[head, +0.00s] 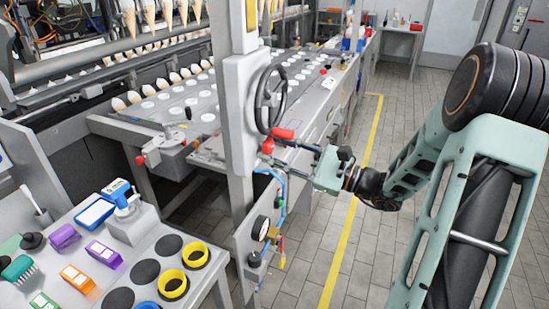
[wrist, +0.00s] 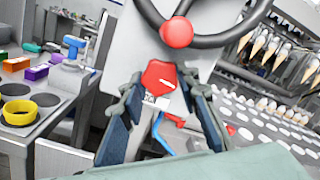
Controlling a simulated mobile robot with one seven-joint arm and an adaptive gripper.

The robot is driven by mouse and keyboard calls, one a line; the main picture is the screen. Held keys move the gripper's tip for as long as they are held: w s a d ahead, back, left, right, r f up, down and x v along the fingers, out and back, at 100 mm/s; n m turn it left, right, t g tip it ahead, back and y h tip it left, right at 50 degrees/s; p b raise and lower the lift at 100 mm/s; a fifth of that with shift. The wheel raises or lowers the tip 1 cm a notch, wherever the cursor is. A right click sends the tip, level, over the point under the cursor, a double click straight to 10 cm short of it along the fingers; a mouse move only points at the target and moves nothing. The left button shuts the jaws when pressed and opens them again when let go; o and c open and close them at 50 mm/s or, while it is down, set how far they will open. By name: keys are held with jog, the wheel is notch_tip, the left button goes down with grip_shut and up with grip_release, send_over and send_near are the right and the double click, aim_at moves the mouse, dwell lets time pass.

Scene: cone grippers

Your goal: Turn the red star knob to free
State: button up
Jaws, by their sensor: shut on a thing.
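The red star knob (wrist: 160,77) shows in the wrist view between my fingertips, with a short white mark on its face. My gripper (wrist: 163,92) is shut on it, one dark finger pad on each side. In the head view my gripper (head: 283,149) reaches from the right to the knob (head: 268,146) on the grey post. The label (wrist: 157,101) just below the knob is too small to read.
A black handwheel (head: 270,100) with a red grip (wrist: 176,32) sits just above the knob. Blue hoses and a gauge (head: 261,228) are below. A bench (head: 200,268) with yellow rings, colored blocks and a brush stands left. Open tiled floor (head: 385,250) lies right.

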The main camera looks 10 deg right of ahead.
jog(key=shift+n+b, duration=0.5)
jog(key=shift+n, duration=0.3)
jog(key=o, duration=1.2)
jog(key=shift+c, duration=0.2)
jog(key=shift+d, duration=0.1)
jog(key=v, duration=1.2)
jog(key=shift+w+f, duration=0.15)
jog(key=shift+f, duration=0.05)
